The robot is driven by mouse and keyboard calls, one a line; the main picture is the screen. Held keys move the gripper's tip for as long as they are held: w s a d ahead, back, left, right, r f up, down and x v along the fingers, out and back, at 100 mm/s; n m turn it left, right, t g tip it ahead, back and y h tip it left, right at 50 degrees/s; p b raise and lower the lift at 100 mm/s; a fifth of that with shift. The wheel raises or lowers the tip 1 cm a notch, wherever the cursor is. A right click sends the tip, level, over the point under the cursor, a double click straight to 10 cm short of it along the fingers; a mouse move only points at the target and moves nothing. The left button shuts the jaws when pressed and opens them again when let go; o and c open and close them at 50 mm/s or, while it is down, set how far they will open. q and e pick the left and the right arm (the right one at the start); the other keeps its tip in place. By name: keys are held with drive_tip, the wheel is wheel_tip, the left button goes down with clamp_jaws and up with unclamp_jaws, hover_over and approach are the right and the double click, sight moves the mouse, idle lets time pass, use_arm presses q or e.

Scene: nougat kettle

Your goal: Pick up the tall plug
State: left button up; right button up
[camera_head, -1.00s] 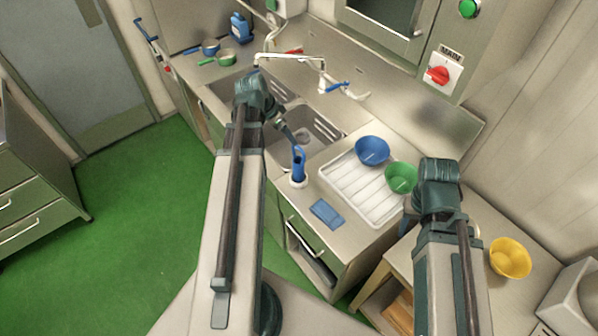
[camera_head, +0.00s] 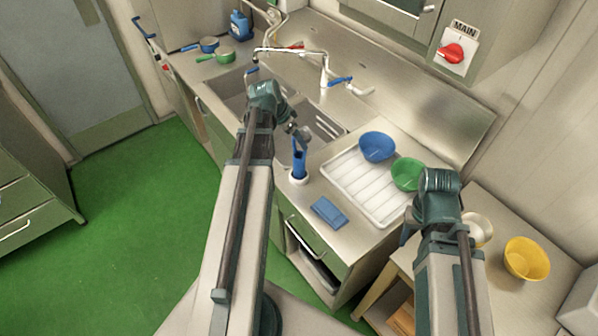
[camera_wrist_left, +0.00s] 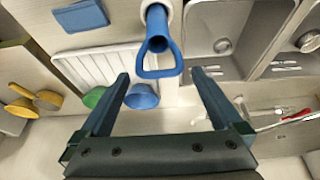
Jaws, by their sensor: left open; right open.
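The tall plug (camera_head: 299,163) is a blue upright tube with a loop handle on top. It stands in a white round base at the counter's front edge, beside the sink. In the left wrist view the plug (camera_wrist_left: 157,28) shows its loop just beyond and between the fingertips. My left gripper (camera_wrist_left: 159,73) is open and empty, with its fingers spread to either side of the loop's line. In the head view my left gripper (camera_head: 301,134) is close above the plug; the exact gap is unclear. My right gripper (camera_head: 408,234) is open, mostly hidden by its own arm, over the side table.
A double sink (camera_head: 318,124) with a faucet (camera_head: 322,68) lies behind the plug. A white drainboard (camera_head: 362,190) with a blue bowl (camera_head: 377,146) and a green bowl (camera_head: 407,174) is to the right. A blue cloth (camera_head: 328,212) lies in front. A yellow bowl (camera_head: 527,258) stands further right.

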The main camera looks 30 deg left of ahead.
use_arm(q)
drive_tip(key=b, duration=0.4)
hover_over(298, 157)
drive_tip(key=w, duration=0.1)
wheel_tip(298, 157, down, 4)
drive_tip(key=shift+a+f, duration=0.1)
drive_tip(key=shift+f, duration=0.05)
drive_tip(key=shift+p, duration=0.3)
clamp_jaws()
